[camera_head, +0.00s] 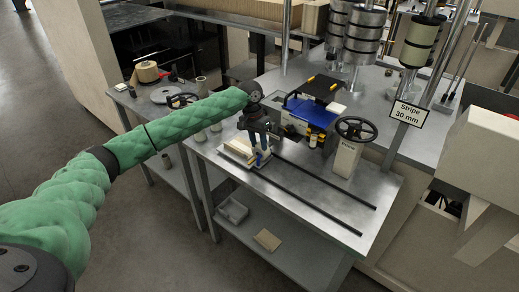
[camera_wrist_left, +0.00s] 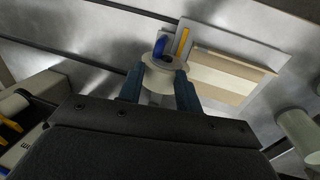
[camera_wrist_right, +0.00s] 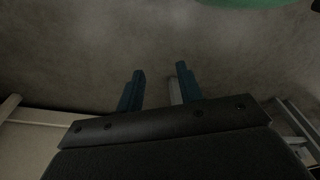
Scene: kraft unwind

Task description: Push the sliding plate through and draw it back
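The sliding plate (camera_head: 234,157) is a pale metal plate bearing a light wooden block, at the left end of two dark rails on the metal bench. The plate (camera_wrist_left: 236,41) and the wooden block (camera_wrist_left: 228,79) also show in the left wrist view. A whitish round knob (camera_wrist_left: 158,78) stands beside the block. My left gripper (camera_head: 262,152) points down at it. In the left wrist view its two fingers (camera_wrist_left: 159,88) stand apart on either side of the knob; whether they touch it I cannot tell. My right gripper (camera_wrist_right: 160,88) is open and empty above bare floor.
A handwheel (camera_head: 356,129) on a pale post stands right of the plate. A blue-and-black unit (camera_head: 311,110) sits behind. A "Stripe 30 mm" sign (camera_head: 407,113) is at the right. The bench between and in front of the rails is clear.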

